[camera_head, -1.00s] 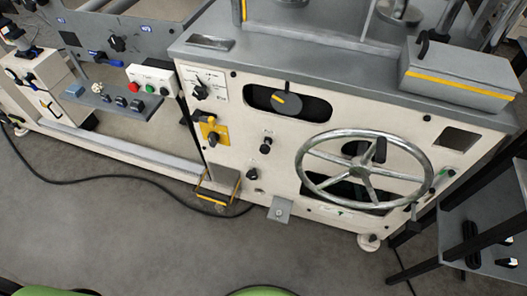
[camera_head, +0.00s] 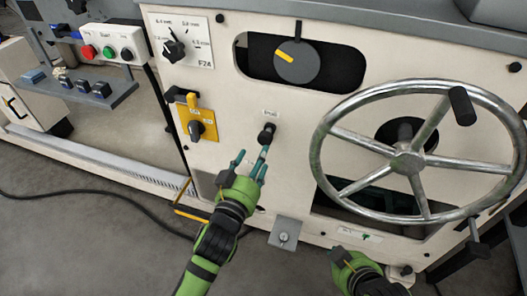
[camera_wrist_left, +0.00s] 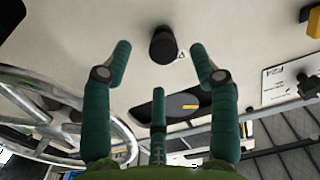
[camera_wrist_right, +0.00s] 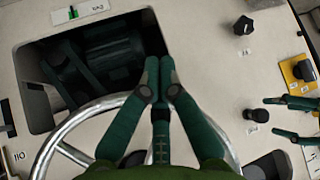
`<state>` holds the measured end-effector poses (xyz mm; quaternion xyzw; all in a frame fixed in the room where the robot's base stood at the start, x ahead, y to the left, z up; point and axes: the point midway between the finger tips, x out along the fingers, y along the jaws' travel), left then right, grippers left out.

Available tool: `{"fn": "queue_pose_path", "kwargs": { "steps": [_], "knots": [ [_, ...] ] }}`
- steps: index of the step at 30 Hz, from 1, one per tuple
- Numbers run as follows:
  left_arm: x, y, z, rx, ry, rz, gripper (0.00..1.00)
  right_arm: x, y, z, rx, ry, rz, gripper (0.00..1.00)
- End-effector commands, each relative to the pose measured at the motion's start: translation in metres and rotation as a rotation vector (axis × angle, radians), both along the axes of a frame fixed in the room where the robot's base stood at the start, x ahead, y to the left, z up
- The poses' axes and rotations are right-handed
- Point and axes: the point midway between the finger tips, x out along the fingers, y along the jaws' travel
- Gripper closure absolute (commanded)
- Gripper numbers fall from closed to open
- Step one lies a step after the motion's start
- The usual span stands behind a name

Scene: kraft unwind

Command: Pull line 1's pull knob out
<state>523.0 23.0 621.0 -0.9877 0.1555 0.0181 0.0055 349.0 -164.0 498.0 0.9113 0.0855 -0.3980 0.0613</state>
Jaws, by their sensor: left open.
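A black pull knob (camera_head: 267,132) sticks out of the cream panel under a small label too blurred to read. My left gripper (camera_head: 251,160) is open just in front of and below it. In the left wrist view the knob (camera_wrist_left: 163,43) lies between and beyond the spread fingertips, apart from them. The right wrist view shows this knob (camera_wrist_right: 249,114) and a second black knob (camera_wrist_right: 243,25), which my left gripper hides in the head view. My right gripper (camera_wrist_right: 161,70) has its fingers together and empty, below the handwheel in the head view.
A large metal handwheel (camera_head: 340,185) stands out from the panel at right.

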Motion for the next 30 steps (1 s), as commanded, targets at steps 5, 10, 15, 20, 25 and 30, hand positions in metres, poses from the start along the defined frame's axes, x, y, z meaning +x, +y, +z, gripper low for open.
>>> {"fn": "queue_pose_path", "kwargs": {
  "steps": [5, 10, 15, 20, 25, 30],
  "knots": [
    [0.002, -0.003, 0.013, -0.018, -0.037, -0.002, 0.40, 0.002, 0.001, 0.011, 0.008, -0.040, 0.003, 1.00],
    [0.018, -0.008, 0.013, -0.017, -0.039, -0.002, 0.40, 0.018, 0.010, 0.026, 0.030, -0.150, 0.017, 1.00],
    [0.039, -0.015, 0.012, -0.018, -0.035, -0.002, 0.40, 0.037, 0.022, 0.051, 0.063, -0.311, 0.040, 1.00],
    [0.054, -0.020, 0.012, -0.017, -0.035, -0.002, 0.40, 0.049, 0.031, 0.074, 0.090, -0.440, 0.059, 1.00],
    [0.063, -0.023, 0.012, -0.017, -0.033, -0.002, 0.40, 0.054, 0.036, 0.089, 0.109, -0.519, 0.070, 1.00],
    [0.066, -0.024, 0.013, -0.017, -0.033, -0.002, 0.40, 0.055, 0.038, 0.094, 0.115, -0.541, 0.073, 1.00]
  ]
}}
